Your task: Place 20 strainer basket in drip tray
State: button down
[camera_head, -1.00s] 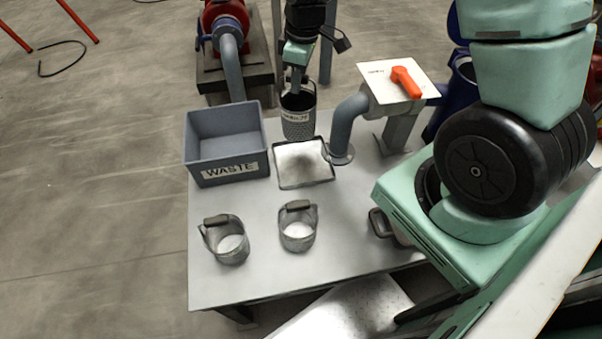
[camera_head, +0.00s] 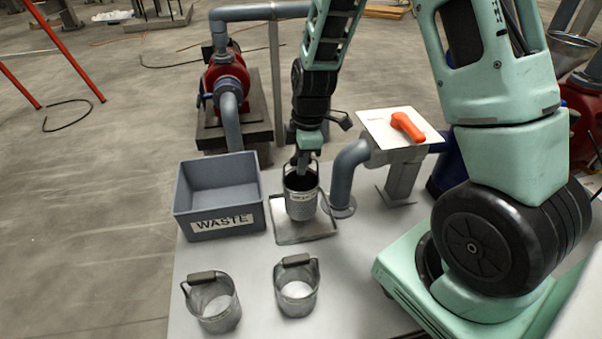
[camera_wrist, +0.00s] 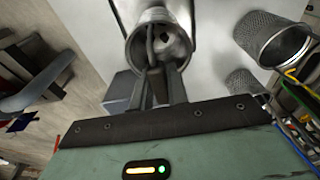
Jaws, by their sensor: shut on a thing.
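The labelled strainer basket (camera_head: 301,199) is upright, over or on the drip tray (camera_head: 287,238), a shallow square tray with a thin rim. I cannot tell whether the basket touches the tray floor. My gripper (camera_head: 302,165) comes down from above and is shut on the basket's handle. In the wrist view the basket (camera_wrist: 150,17) shows past my gripper's fingers (camera_wrist: 157,72), with a dark patch inside. The basket hides the tray's middle. The small lettering on its label is too blurred to read surely.
A grey WASTE bin (camera_head: 219,198) stands left of the tray. Two more mesh baskets, the left one (camera_head: 213,301) and the right one (camera_head: 297,285), stand at the table front.

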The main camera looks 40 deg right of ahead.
aim_at(300, 192)
jog(key=shift+f, duration=1.65)
jog(key=shift+f, duration=0.1)
jog(key=c, duration=1.4)
grip_release()
jog(key=shift+o, duration=0.2)
